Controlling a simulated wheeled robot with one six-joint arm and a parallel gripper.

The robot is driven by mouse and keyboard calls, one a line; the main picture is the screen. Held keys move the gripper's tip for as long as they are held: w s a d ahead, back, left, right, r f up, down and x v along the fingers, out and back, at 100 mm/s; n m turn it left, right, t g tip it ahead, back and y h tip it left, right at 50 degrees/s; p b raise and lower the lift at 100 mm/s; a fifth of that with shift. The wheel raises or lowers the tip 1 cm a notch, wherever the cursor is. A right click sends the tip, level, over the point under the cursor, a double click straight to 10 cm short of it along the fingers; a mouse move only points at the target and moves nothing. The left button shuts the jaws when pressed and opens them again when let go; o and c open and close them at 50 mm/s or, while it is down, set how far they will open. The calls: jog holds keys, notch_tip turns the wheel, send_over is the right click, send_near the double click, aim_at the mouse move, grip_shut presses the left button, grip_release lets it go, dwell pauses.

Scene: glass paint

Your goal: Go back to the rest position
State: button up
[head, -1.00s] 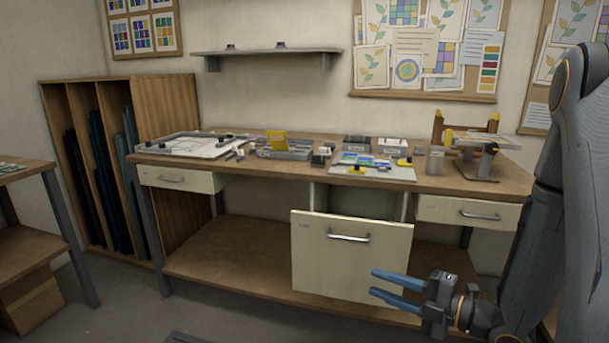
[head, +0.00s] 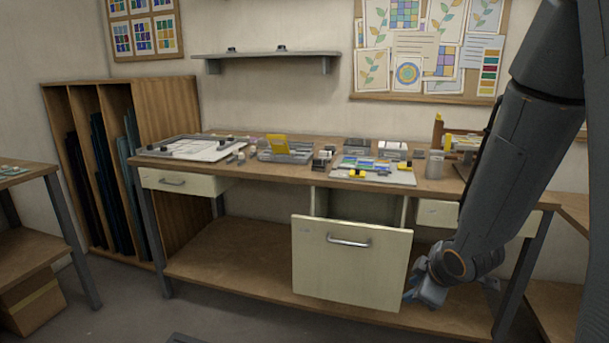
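My gripper (head: 408,297) is low at the right of the pulled-out middle drawer (head: 350,262), in front of the bench's lower shelf. Its blue fingers are seen nearly end-on and partly hidden by my wrist, so I cannot tell whether they are open or shut. I see nothing held in it. My arm comes down from the upper right and covers the right end of the bench. The middle drawer has a cream front with a metal handle and stands open.
The workbench (head: 235,172) carries a drawing board (head: 195,148), an open case (head: 287,150) with a yellow part, and a board of coloured glass pieces (head: 385,175). The left drawer (head: 180,181) is shut. A panel rack (head: 165,110) stands at the left.

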jog(key=s+a+r+m+g, duration=0.3)
jog(key=s+m, duration=0.3)
jog(key=s, duration=0.3)
jog(key=s+a+r+m+g+p, duration=0.1)
jog(key=s+a+r+m+g, duration=0.2)
jog(key=s+m, duration=0.3)
jog(key=s+a+g, duration=0.1)
jog(key=s, duration=0.2)
jog(key=shift+s+r+h, duration=0.15)
jog(key=shift+s+h, duration=0.15)
jog(key=shift+s, duration=0.1)
